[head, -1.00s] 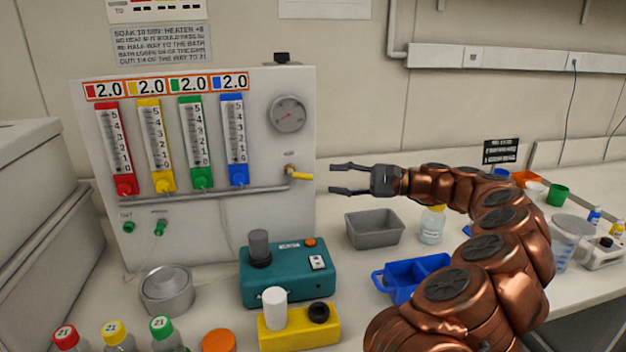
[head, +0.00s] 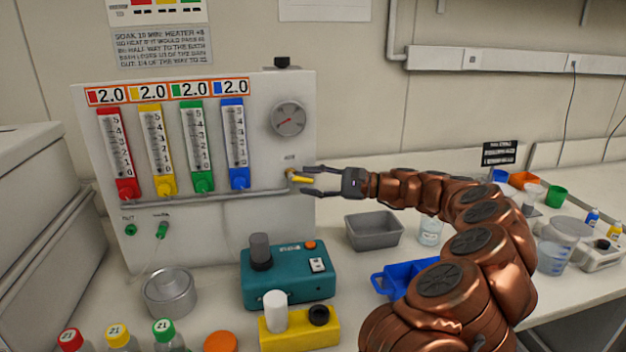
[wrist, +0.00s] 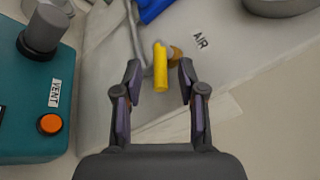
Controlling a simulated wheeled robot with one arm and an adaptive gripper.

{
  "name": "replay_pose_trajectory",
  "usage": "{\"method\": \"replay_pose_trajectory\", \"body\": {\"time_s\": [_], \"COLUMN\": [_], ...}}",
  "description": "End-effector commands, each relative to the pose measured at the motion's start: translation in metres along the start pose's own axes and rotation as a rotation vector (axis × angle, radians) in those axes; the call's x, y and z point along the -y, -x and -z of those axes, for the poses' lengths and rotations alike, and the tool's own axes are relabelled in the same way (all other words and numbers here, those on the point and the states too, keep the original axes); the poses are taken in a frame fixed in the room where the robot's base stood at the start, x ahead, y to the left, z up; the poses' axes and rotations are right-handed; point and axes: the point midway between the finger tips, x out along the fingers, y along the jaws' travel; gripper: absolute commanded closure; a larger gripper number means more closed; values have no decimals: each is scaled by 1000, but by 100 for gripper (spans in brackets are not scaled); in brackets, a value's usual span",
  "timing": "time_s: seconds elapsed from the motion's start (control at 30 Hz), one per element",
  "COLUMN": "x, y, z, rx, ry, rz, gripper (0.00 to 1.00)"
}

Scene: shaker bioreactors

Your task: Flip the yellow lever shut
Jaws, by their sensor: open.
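The yellow lever (head: 302,180) sits on a brass valve at the lower right of the white panel (head: 270,215), below the gauge, and points right. In the wrist view the lever (wrist: 160,70) lies between the fingertips, beside the word AIR. My gripper (head: 308,181) is open, with its fingers on either side of the lever. In the wrist view gaps show between the lever and both fingers of my gripper (wrist: 160,75). The valve body is partly hidden behind the lever and a finger.
A teal box (head: 288,275) with a grey knob stands below the panel. A grey tray (head: 374,232) and a blue tray (head: 392,282) lie on the bench under my arm. A round gauge (head: 288,118) is above the lever.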

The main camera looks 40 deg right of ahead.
Motion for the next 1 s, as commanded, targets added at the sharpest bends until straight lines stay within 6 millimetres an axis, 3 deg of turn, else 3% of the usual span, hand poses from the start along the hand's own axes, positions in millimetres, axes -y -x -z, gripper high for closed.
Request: {"method": "replay_pose_trajectory", "body": {"time_s": [0.13,0.5,0.8,1.0], "x": [0,0,1,8], "y": [0,0,1,2], "z": [0,0,-1,-5], "rx": [0,0,-5,-79], "ry": [1,1,5,57], "rz": [0,0,-7,-102], "gripper": [61,99,100,100]}}
